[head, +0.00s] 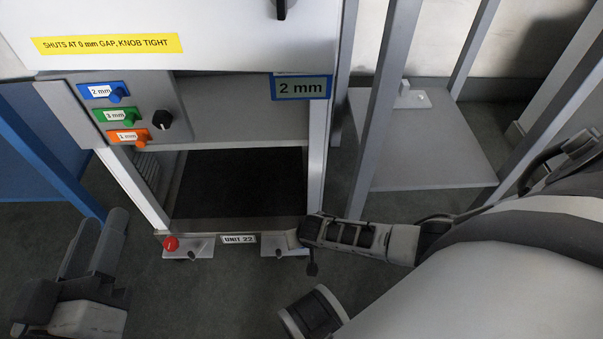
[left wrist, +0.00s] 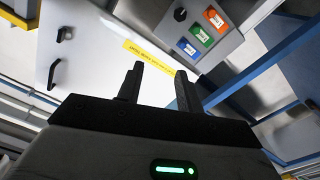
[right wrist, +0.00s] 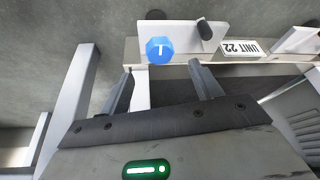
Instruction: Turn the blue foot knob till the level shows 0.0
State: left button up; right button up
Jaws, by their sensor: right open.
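The blue foot knob (right wrist: 160,49) shows in the right wrist view, on a light bracket beside the UNIT 22 label. My right gripper (right wrist: 162,67) is open, with one finger to each side just short of the knob; I cannot tell whether they touch it. In the head view my right gripper (head: 294,235) is at the frame's lower right foot and the blue knob is hidden there. My left gripper (head: 102,222) is open and empty at lower left, apart from the frame; it also shows in the left wrist view (left wrist: 160,72). No level reading is visible.
A red foot knob (head: 171,243) is at the frame's lower left foot. A 2 mm sign (head: 302,86) hangs at right. Grey posts (head: 385,110) stand right of the frame.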

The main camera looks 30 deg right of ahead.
jog(key=b+x, duration=0.3)
jog(key=x, duration=0.1)
jog(key=shift+f, duration=0.15)
jog(key=shift+b+x, duration=0.8)
jog(key=shift+x, duration=0.2)
pick_arm(q)
notch_tip(320, 180, up, 10)
jog(key=m+t+h, duration=0.3)
jog(key=m+h, duration=0.4)
jog(key=m, duration=0.3)
jog(key=shift+s+a, duration=0.15)
jog(key=shift+s, duration=0.1)
pick_arm(e)
jog(key=shift+w+d, duration=0.1)
jog(key=shift+w, duration=0.1)
pick_arm(q)
jog(key=shift+f, duration=0.1)
pick_arm(e)
jog(key=c, duration=1)
